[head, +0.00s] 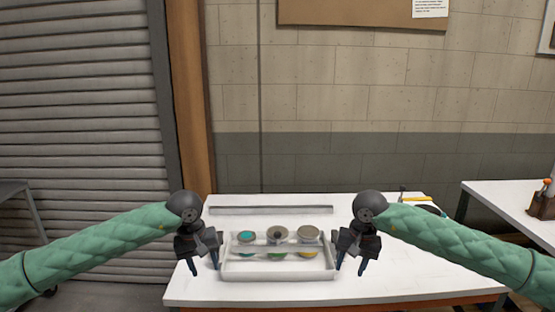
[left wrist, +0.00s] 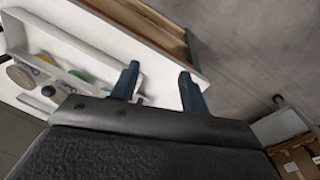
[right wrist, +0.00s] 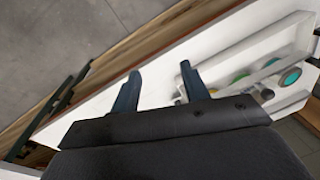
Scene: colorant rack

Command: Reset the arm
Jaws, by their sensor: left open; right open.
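Both of my arms, in green padded sleeves, reach in over the white table. My left gripper (head: 205,266) is open and empty at the left end of the colorant rack (head: 275,271). In the left wrist view its two dark blue fingers (left wrist: 160,85) stand apart. My right gripper (head: 350,268) is open and empty at the rack's right end; its fingers (right wrist: 160,90) also stand apart in the right wrist view. The rack is a light tray holding several round containers, among them a teal one (head: 246,237) and a grey-lidded one (head: 308,234). Green and yellow show below.
The white table (head: 400,270) has clear room right of the rack. A long grey bar (head: 271,210) lies behind the rack. A yellow-handled tool (head: 414,199) lies at the back right. A second white table (head: 500,200) with a brown holder (head: 542,207) stands at the right.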

